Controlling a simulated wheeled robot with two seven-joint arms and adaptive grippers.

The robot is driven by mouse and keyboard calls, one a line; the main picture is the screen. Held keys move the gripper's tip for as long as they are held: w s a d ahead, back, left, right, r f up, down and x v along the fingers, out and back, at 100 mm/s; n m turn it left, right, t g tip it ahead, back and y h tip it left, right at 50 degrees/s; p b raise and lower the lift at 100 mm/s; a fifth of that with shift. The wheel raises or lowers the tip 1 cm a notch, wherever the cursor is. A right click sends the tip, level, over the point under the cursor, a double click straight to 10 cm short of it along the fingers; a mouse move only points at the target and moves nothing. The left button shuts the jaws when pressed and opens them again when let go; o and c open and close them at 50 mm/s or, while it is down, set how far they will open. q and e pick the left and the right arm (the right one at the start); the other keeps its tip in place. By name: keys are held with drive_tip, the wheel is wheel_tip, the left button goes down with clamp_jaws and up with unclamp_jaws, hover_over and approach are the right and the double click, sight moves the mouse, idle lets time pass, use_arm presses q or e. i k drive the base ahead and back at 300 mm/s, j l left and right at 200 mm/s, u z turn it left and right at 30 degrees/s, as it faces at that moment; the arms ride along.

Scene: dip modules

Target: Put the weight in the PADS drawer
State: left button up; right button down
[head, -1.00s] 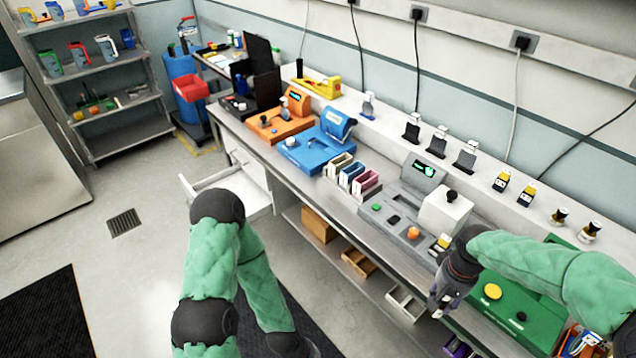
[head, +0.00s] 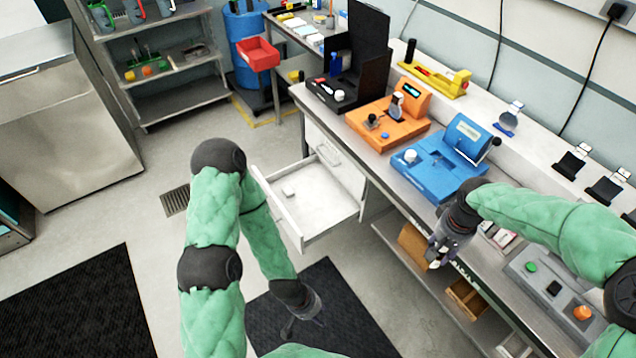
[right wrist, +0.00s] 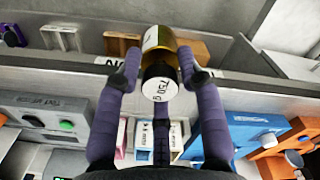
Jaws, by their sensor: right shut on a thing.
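The weight (right wrist: 165,62) is a brass-coloured cylinder with a pale end marked 750 G. My right gripper (right wrist: 160,78) is shut around it, with fingers on both sides. In the head view my right gripper (head: 436,254) is in the air by the bench's front edge, before the blue machine; the weight is hard to make out there. A white drawer (head: 322,218) under the bench's left end is pulled open, with a small pale item inside; I cannot read a PADS label on it. My left gripper (head: 306,318) hangs low over the dark mat, its fingers too unclear to judge.
The blue machine (head: 446,160) and the orange machine (head: 388,126) stand on the bench. A lower shelf holds wooden boxes (head: 466,298). A steel cabinet (head: 62,120) is at left. Open floor lies left of the drawer.

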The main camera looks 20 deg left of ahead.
sight(306, 217)
drive_tip(key=i+j, duration=0.25)
drive_tip(key=j, duration=0.2)
drive_tip(key=i+j+u, duration=0.1)
drive_tip(key=j, duration=0.4)
drive_tip(key=i+j+u, duration=0.1)
drive_tip(key=i+j, duration=0.55)
drive_tip(key=j, duration=0.2)
drive_tip(key=i+j+u, duration=0.1)
drive_tip(key=i+j, duration=0.15)
drive_tip(key=j, duration=0.15)
